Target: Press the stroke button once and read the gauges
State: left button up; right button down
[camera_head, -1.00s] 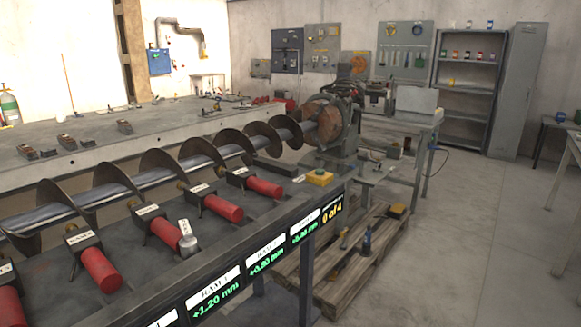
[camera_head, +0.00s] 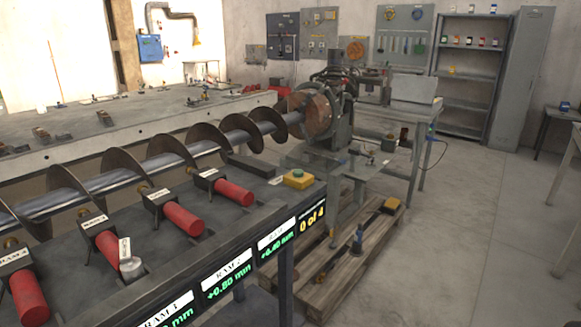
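The stroke button appears to be the small green-topped button on a yellow box (camera_head: 298,179) at the far right end of the dark bench. The gauges are dark panels along the bench's front edge. One gauge (camera_head: 227,287) reads +0.80 mm in green, and the gauge to its right (camera_head: 275,249) reads +0.40 mm. A panel at the right end (camera_head: 311,218) reads "0 of 4" in yellow. A nearer gauge (camera_head: 168,317) is cut off by the bottom edge. Neither of my grippers is in view.
Several red ram cylinders (camera_head: 184,219) lie on the bench beside a long auger (camera_head: 165,160). A small grey cylinder with a tag (camera_head: 131,267) stands near the front edge. A wooden pallet (camera_head: 330,275) lies beyond the bench end. The floor at right (camera_head: 470,240) is clear.

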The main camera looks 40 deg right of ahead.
aim_at(298, 173)
jog(key=i+l+u, duration=0.2)
jog(key=l, duration=0.6)
jog(key=l+u, duration=0.2)
jog(key=l, duration=0.55)
jog(key=i+l, duration=0.1)
jog(key=l, duration=1.3)
jog(key=i+l, duration=0.1)
jog(key=l, duration=1.25)
jog(key=u, duration=0.05)
